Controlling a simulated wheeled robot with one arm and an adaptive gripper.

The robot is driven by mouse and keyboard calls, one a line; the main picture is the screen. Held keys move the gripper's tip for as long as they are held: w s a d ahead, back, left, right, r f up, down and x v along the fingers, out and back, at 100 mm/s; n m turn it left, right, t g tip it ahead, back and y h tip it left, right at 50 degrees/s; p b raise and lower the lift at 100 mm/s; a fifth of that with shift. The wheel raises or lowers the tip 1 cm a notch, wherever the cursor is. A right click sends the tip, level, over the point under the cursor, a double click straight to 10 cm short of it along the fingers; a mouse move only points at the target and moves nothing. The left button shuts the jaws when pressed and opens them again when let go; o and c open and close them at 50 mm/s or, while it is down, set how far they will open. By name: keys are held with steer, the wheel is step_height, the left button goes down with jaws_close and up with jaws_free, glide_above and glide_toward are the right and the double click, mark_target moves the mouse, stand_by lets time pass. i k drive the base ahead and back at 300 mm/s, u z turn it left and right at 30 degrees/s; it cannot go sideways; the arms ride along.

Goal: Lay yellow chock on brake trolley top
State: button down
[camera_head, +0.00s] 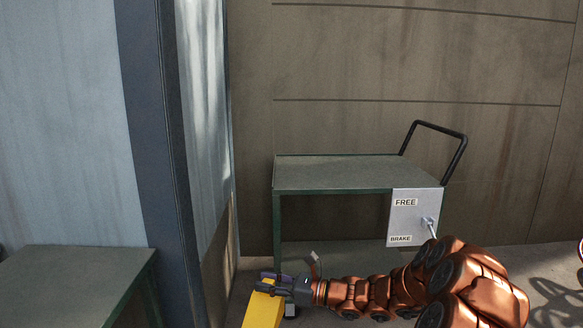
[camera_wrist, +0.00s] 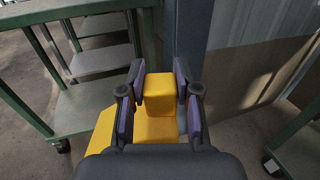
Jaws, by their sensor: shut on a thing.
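The yellow chock (camera_head: 262,312) is at the bottom of the head view, in front of the trolley's lower left corner. My gripper (camera_head: 267,283) is shut on it. The brake trolley has a flat green-grey top (camera_head: 330,174), which looks bare. A black push handle (camera_head: 440,129) rises at its right end. My gripper is below the level of the trolley top and to its left front.
A plate marked FREE and BRAKE (camera_head: 403,222) with a small lever (camera_head: 428,221) is on the trolley's right front. A dark post (camera_head: 165,150) stands left of the trolley. A green table (camera_head: 70,265) is at lower left. The trolley's lower shelf (camera_wrist: 88,105) shows in the wrist view.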

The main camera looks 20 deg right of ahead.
mark_target(319, 176)
steer(key=u, duration=0.15)
steer(key=i, duration=0.85)
steer(key=z, duration=0.15)
